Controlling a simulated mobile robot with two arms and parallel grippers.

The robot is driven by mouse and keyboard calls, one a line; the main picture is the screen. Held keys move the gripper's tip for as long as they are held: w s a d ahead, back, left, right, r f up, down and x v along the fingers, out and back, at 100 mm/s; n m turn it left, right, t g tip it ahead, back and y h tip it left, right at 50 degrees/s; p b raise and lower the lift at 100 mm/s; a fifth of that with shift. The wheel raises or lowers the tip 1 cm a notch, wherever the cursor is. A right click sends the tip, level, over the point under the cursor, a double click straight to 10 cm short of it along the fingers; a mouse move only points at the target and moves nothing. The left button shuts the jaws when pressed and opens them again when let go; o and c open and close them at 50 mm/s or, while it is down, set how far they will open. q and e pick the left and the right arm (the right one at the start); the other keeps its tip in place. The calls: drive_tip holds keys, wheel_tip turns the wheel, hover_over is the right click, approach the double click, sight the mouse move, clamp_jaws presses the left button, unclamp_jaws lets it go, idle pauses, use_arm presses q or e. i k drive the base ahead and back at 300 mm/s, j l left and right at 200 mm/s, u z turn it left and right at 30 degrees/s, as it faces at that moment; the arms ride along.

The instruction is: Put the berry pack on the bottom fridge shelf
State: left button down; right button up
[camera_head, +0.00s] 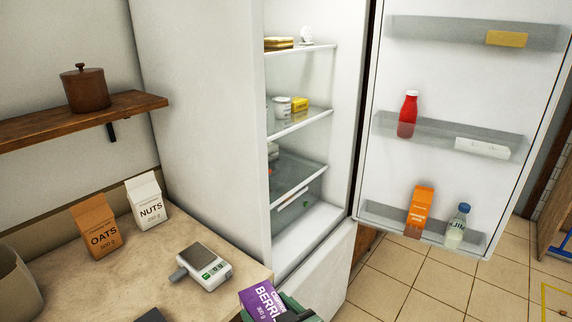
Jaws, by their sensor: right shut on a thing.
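The purple berry pack (260,301) is at the bottom edge of the head view, in front of the counter's right corner. My right gripper (286,309) is shut on it; the lower part of both is cut off by the frame. The fridge (205,90) stands open beyond the pack. Its lowest glass shelf (297,172) has a dark tint, and below it lies a bare white fridge floor (306,238). The pack is outside the fridge, nearer to me and lower in the picture than these surfaces.
The fridge door (440,80) is swung open to the right, with a red bottle (407,114), an orange carton (421,208) and a milk bottle (458,226) in its racks. The counter (150,262) holds a scale (204,267), an oats carton (97,226) and a nuts carton (147,201).

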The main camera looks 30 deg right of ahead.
sight(284, 175)
drive_tip(key=i+l, duration=0.15)
drive_tip(key=l, duration=0.25)
drive_tip(key=i+l, duration=0.15)
drive_tip(key=l, duration=0.25)
drive_tip(key=i+l, duration=0.15)
drive_tip(key=l, duration=0.2)
drive_tip(key=i+l, duration=0.15)
drive_tip(key=l, duration=0.25)
drive_tip(key=i+l, duration=0.15)
drive_tip(key=l, duration=0.25)
drive_tip(key=i+l, duration=0.1)
drive_tip(key=i, duration=0.2)
drive_tip(key=i+l, duration=0.1)
drive_tip(key=i, duration=0.15)
drive_tip(key=z, duration=0.05)
